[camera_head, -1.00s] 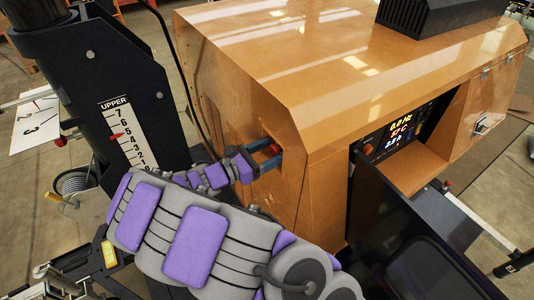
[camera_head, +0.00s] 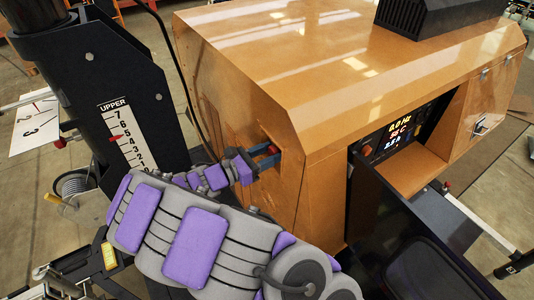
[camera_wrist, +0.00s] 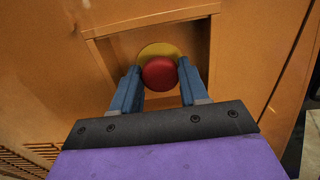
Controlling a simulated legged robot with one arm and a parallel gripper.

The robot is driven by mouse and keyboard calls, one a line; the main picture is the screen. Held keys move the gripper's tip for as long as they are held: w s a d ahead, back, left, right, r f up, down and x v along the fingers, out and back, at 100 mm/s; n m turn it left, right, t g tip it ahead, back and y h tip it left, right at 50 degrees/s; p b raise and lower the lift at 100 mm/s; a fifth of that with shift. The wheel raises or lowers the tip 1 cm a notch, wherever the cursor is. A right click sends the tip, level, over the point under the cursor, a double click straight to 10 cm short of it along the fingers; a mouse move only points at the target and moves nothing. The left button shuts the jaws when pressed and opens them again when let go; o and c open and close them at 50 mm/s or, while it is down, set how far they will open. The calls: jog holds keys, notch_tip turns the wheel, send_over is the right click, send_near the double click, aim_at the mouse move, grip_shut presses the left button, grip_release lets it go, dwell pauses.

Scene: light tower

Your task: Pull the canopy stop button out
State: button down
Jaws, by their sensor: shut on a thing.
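The canopy stop button is a red round knob (camera_wrist: 160,73) with a yellow disc (camera_wrist: 158,50) behind it, set in a recess of the orange canopy (camera_head: 290,80). In the wrist view my gripper (camera_wrist: 160,80) has its two blue fingers on either side of the red knob, shut on it. How far the knob stands out from the disc is hard to tell.
A black mast with an UPPER scale (camera_head: 127,135) stands left of my arm. The open black door (camera_head: 420,240) is at the right, below the lit control panel (camera_head: 400,135). A louvred vent (camera_wrist: 25,155) shows at lower left in the wrist view.

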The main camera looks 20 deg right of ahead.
jog(key=shift+a+r+p, duration=0.1)
jog(key=shift+p, duration=0.25)
jog(key=shift+a+r+p, duration=0.1)
jog(key=shift+a+p, duration=0.2)
jog(key=shift+p, duration=0.45)
jog(key=shift+s+a, duration=0.15)
jog(key=shift+a, duration=0.15)
jog(key=c, duration=1)
grip_release()
jog(key=o, duration=0.4)
jog(key=shift+a+f, duration=0.2)
jog(key=p+v, duration=0.3)
jog(key=v, duration=1.4)
jog(key=shift+a, duration=0.25)
